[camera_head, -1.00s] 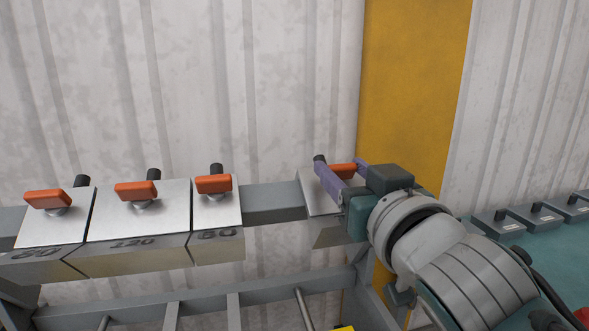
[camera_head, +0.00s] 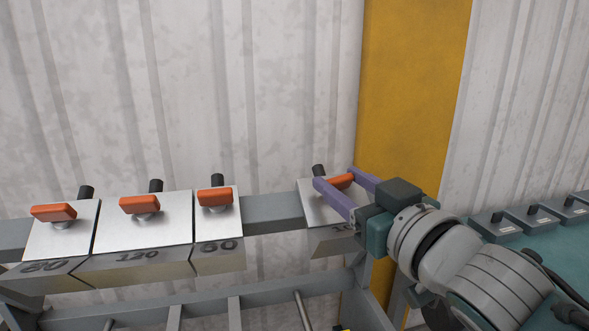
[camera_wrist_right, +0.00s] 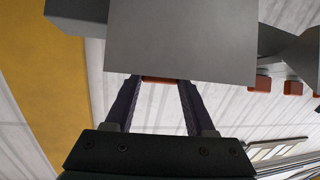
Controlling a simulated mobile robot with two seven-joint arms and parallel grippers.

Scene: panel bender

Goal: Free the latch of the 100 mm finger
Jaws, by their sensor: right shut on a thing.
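The finger block at the right end of the rail (camera_head: 317,214) is a pale metal block. In the right wrist view, the latch (camera_wrist_right: 159,79) shows as an orange strip between the fingertips, partly hidden by the grey block (camera_wrist_right: 182,40). My left gripper is not in view.
Three more finger blocks with orange latches sit left on the rail (camera_head: 272,213); the middle one (camera_head: 165,227) reads 120. A bare rail stretch separates them from the held one. A yellow post (camera_head: 415,90) stands behind my gripper. A teal surface (camera_head: 560,235) with small grey blocks is at right.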

